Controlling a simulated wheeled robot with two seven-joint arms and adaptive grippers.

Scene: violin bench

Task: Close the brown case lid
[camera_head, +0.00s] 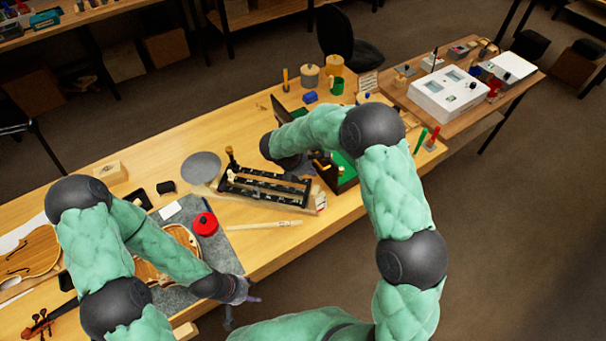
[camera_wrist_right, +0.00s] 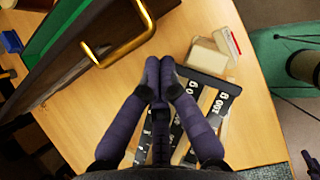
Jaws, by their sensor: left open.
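The brown case (camera_head: 347,184) stands open on the bench, with green lining showing. My right arm crosses in front of it and hides much of it. A dark upright panel (camera_head: 281,110), probably its lid, shows left of my arm. In the right wrist view, a brown wooden side with green lining (camera_wrist_right: 62,48) and a brass handle (camera_wrist_right: 119,42) are at the upper left. My right gripper (camera_wrist_right: 160,64) has its purple fingertips together, empty, below and right of the handle, apart from it. My left gripper (camera_head: 240,292) is open and empty near the bench's front edge.
A black rack (camera_head: 262,187) with light bars lies left of the case, beneath my right gripper. A red round object (camera_head: 205,223) and violin parts (camera_head: 28,254) lie further left.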

